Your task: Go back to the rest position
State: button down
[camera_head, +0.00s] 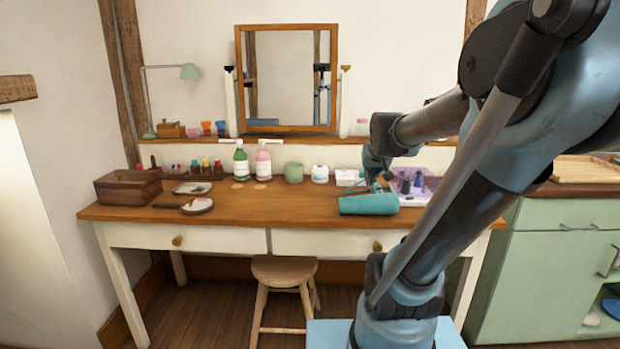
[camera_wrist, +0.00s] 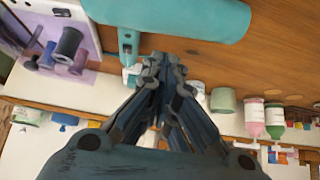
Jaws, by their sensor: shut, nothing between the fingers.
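My gripper (camera_head: 378,168) is above the right part of the wooden dressing table (camera_head: 285,205). In the wrist view its fingers (camera_wrist: 164,66) are together with nothing between them. A teal rolled object (camera_head: 368,204) lies on the table just in front of it and also shows in the wrist view (camera_wrist: 190,14). A slim teal tool with a pale end (camera_wrist: 127,42) lies close beside the fingertips in that view; it looks apart from them. My arm hides part of the table's right end.
A purple-lined tray (camera_head: 430,197) with dark spools is right of my gripper. A white box (camera_head: 348,178), white jar (camera_head: 320,174), green cup (camera_head: 294,173), and pink bottle (camera_head: 263,166) stand left of it. A framed mirror (camera_head: 288,80) stands behind. A stool (camera_head: 284,270) is in front.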

jog(key=s+f+g, duration=0.2)
jog(key=s+f, duration=0.5)
jog(key=s, duration=0.4)
jog(key=s+f+g, duration=0.3)
jog(key=s+f, duration=0.4)
jog(key=s, duration=0.5)
jog(key=shift+a+g, duration=0.3)
jog(key=shift+w+f, duration=0.2)
jog(key=shift+w, duration=0.25)
